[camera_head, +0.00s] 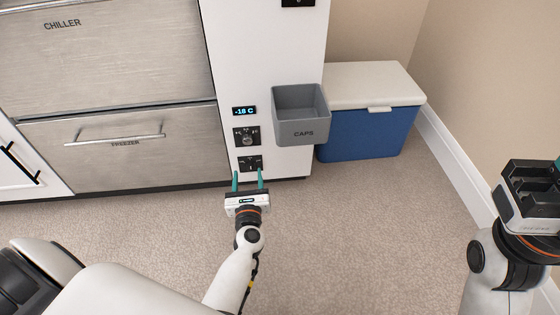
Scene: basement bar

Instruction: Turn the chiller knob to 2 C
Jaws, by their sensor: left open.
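The drawer front marked CHILLER (110,60) is at the upper left. A narrow white panel (262,60) stands to its right. On the panel's lower part a small display (244,111) reads -18 C, with a round knob (247,140) on a black plate below it. Another black plate (250,163) sits under that. A black part (298,2) at the panel's top is cut off by the frame. My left gripper (248,175) is open, its teal fingers pointing at the panel just below the lower plate, apart from the knob. My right gripper (530,185) is at the right edge, fingers unclear.
A drawer marked FREEZER (125,155) is below the chiller drawer. A grey bin marked CAPS (301,125) juts out right of the knob. A blue cooler with a white lid (370,130) stands by the wall. Carpet in front is clear.

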